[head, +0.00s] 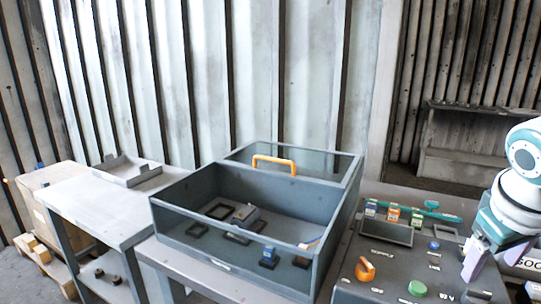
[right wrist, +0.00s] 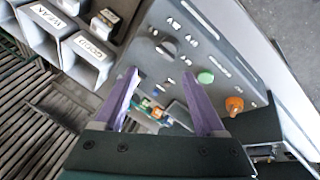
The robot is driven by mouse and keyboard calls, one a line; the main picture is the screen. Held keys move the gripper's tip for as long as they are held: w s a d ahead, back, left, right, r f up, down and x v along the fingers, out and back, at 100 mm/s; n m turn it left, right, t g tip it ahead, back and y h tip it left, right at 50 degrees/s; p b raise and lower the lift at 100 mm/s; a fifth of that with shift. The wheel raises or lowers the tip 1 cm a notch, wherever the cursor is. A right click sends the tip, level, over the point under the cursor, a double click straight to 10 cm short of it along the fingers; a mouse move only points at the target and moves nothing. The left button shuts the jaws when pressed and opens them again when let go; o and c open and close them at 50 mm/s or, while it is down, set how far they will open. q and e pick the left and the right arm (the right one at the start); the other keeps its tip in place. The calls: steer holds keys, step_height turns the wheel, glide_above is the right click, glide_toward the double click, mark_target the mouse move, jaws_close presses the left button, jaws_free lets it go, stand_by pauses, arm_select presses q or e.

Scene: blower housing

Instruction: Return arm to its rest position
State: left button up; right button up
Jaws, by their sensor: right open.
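My right arm (head: 518,190) comes in at the right edge of the head view. Its gripper (head: 475,265) hangs low over the right side of the dark control panel (head: 385,270). In the right wrist view the two purple fingers of this gripper (right wrist: 158,76) stand wide apart with nothing between them. The panel (right wrist: 150,55) shows beyond the fingertips. My left arm and gripper are not in view.
A grey open-topped housing (head: 180,222) with an orange handle (head: 273,160) on its lid stands left of the panel. The panel carries an orange knob (head: 365,270) and a green button (head: 417,288). Labelled bins (right wrist: 85,60) lie beside the gripper. A pale table (head: 110,215) stands left.

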steer(key=s+a+f+n+y, duration=0.1)
steer(key=s+a+y, duration=0.1)
steer(key=s+a, duration=0.75)
steer(key=s+a+f+n+y, duration=0.15)
steer(key=s+a, duration=0.45)
steer(key=s, duration=0.7)
step_height(320, 180, up, 38)
steer(key=p, duration=3.8)
steer(key=shift+d+m, duration=0.15)
steer(key=shift+m, duration=0.2)
steer(key=shift+s+y, duration=0.1)
steer(key=shift+y, duration=0.15)
